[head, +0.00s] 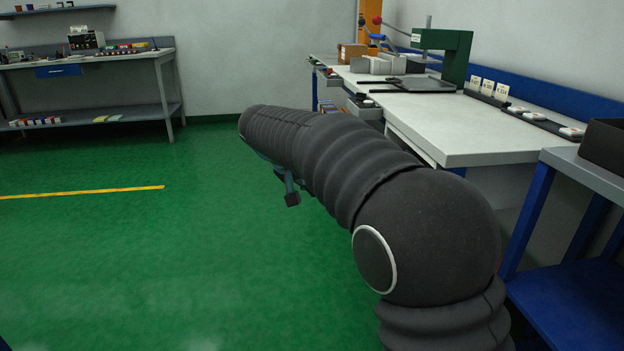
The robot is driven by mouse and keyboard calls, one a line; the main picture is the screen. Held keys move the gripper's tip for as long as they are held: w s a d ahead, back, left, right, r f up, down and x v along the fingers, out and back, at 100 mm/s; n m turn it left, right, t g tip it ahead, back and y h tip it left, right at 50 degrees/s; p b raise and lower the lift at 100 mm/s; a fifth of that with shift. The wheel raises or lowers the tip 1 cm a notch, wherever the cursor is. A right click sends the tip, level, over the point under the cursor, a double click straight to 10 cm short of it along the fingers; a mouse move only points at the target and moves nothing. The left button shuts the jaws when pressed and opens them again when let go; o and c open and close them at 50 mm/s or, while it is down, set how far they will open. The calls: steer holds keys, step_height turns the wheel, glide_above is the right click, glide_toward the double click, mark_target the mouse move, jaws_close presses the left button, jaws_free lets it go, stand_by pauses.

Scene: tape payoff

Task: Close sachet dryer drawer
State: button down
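My gripper (290,190) shows only in part below my dark, padded arm, over the green floor left of the workbench. One finger hangs down. The rest is hidden by the arm, so its opening cannot be seen. The long white workbench (480,135) runs along the right wall. A grey drawer (362,108) sticks out from its left side, just beyond my arm, which hides part of it. A second small drawer (326,75) sticks out farther back. I cannot tell which one is the sachet dryer drawer. My gripper appears apart from both.
A green press (456,58) and a cardboard box (352,52) stand on the workbench. A blue-legged cart (580,165) with a dark bin (606,145) stands close at right. A shelved bench (90,60) stands far left. The green floor at left is clear.

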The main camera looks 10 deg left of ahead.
steer(key=w+d+f, duration=0.2)
steer(key=d, duration=0.3)
steer(key=shift+w+f, duration=0.4)
